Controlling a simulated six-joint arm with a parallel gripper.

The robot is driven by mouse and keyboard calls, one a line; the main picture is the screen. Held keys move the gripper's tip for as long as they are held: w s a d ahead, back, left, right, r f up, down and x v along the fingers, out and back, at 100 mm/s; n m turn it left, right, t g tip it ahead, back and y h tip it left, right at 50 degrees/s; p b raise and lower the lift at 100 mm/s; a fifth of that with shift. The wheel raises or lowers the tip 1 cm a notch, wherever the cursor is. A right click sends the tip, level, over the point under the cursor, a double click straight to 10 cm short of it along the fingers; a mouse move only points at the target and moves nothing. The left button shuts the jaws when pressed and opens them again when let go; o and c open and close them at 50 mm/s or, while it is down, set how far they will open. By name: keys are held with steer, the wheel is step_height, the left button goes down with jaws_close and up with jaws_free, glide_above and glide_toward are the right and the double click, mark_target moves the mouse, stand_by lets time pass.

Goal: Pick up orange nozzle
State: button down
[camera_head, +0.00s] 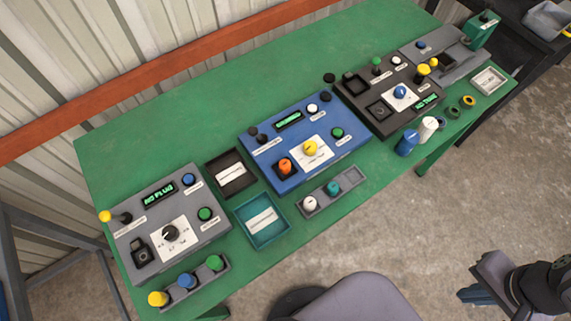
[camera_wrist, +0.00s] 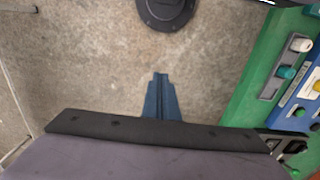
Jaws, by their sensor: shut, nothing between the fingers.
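The orange nozzle (camera_head: 285,166) is a small orange knob-like piece. It stands in a dark socket at the front left of the blue control panel (camera_head: 262,148), left of a yellow knob (camera_head: 310,148). My gripper (camera_head: 465,296) is at the lower right in the head view, off the table's front side and well away from the nozzle. Its blue fingers (camera_wrist: 160,80) are together and empty above the floor in the wrist view. I cannot make out the orange nozzle in the wrist view.
The green table (camera_head: 110,150) holds a grey panel (camera_head: 168,222), a black panel (camera_head: 392,92), trays and several coloured plugs. A grey holder (camera_head: 332,190) with a white and a teal plug stands before the blue panel. A corrugated wall is behind.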

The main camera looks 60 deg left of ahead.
steer(key=c, duration=1.3)
jaws_free()
steer(key=shift+c, duration=0.2)
